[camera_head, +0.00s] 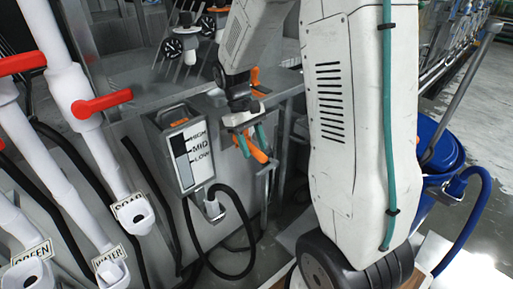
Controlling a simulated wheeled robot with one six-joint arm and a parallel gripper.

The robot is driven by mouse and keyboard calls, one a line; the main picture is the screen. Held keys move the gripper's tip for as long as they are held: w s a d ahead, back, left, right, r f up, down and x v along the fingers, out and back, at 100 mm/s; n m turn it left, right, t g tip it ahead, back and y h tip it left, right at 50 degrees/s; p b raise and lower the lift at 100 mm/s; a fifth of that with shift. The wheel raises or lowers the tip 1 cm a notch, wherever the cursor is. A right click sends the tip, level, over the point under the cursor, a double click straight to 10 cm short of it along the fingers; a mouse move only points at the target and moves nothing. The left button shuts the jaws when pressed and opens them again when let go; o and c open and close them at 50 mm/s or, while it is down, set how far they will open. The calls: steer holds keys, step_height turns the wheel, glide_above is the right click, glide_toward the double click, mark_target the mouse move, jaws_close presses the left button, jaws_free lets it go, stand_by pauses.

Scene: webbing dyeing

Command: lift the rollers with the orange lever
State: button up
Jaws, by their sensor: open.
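My gripper (253,143) hangs open in the middle of the view, its two teal fingers pointing down. An orange piece (258,153) shows between and below the fingers; I cannot tell whether it is the orange lever or part of the gripper, or whether the fingers touch it.
White pipes with red handles (101,103) fill the left side. A blue bucket (441,150) with a hose stands at right.

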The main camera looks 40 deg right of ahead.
steer(key=v, duration=0.6)
steer(key=shift+r, duration=0.1)
